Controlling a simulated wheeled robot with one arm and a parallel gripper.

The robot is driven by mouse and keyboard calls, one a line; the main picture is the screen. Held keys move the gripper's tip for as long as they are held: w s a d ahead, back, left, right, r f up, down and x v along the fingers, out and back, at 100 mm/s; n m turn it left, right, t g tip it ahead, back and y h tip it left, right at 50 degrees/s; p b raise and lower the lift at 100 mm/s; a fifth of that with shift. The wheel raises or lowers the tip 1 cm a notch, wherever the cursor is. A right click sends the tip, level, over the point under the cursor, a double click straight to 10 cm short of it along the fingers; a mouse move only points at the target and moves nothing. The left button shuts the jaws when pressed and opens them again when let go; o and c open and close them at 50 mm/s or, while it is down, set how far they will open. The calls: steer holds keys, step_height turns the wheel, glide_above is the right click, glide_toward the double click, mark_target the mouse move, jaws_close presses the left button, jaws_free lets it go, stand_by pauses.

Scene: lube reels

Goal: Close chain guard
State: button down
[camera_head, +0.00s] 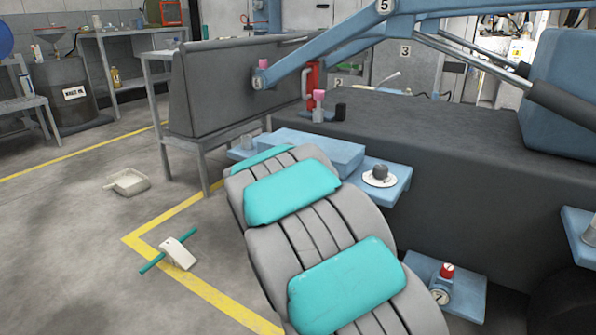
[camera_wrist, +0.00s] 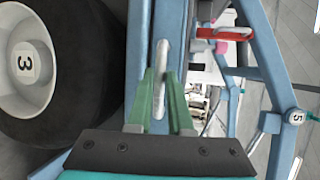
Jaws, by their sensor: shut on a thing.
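In the wrist view, my gripper (camera_wrist: 161,78) has its two green fingers on either side of a pale upright bar (camera_wrist: 162,52) and is shut on it. The bar looks like a handle on a long blue panel (camera_wrist: 175,25). This panel may be the chain guard, but I cannot tell for certain, nor how far open it stands. In the head view my arm, grey with teal pads, hides the gripper and the bar.
A wheel marked 3 (camera_wrist: 24,62) is left of the gripper. A red handle (camera_wrist: 212,33) is at its right; it also shows in the head view (camera_head: 312,82). A blue boom marked 5 (camera_head: 384,7) crosses above. A dustpan (camera_head: 127,182) lies on open floor at left.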

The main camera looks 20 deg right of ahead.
step_height(320, 180, down, 2)
steer(key=shift+s+f, duration=0.15)
steer(key=shift+f, duration=0.05)
steer(key=c, duration=1)
jaws_free()
steer(key=shift+f, duration=0.15)
steer(key=shift+c, duration=0.2)
steer(key=shift+o, duration=1)
steer(key=shift+r, duration=0.35)
steer(key=shift+r, duration=0.25)
steer(key=v, duration=0.7)
steer(key=shift+s+a+r+p, duration=0.15)
steer(key=shift+s+r+p, duration=0.05)
steer(key=shift+p, duration=0.25)
